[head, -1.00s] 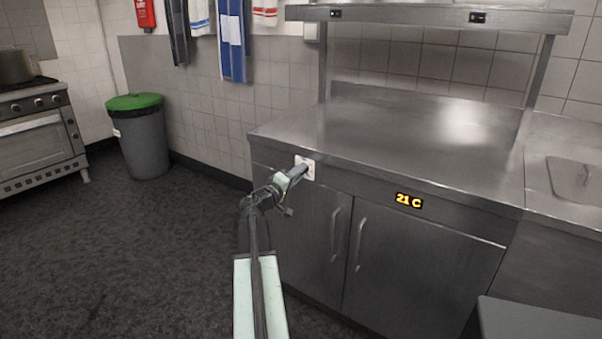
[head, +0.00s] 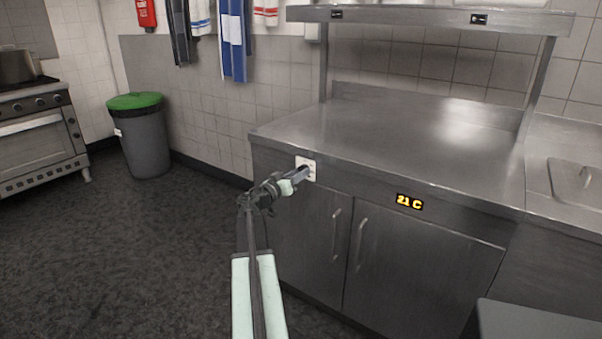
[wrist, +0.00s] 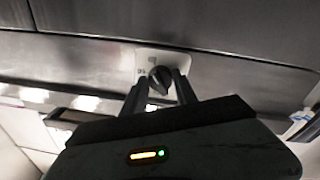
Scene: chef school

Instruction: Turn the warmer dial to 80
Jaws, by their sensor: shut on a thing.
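The warmer dial is a dark knob (wrist: 159,76) on a small white plate, which sits on the steel front of the warmer cabinet. The plate (head: 310,164) shows in the head view at the left of the front panel, with the knob mostly hidden by my gripper. My gripper (head: 303,173) is at the dial. In the wrist view its two fingers (wrist: 160,84) stand on either side of the knob and are shut on it. The dial's marks are too small to read. The orange display (head: 409,202) reads 21 C.
The steel worktop (head: 400,135) above the dial is bare. Two cabinet doors with upright handles (head: 361,243) are below it. A grey bin with a green lid (head: 137,102) stands against the wall to the left. The dark floor on the left is free.

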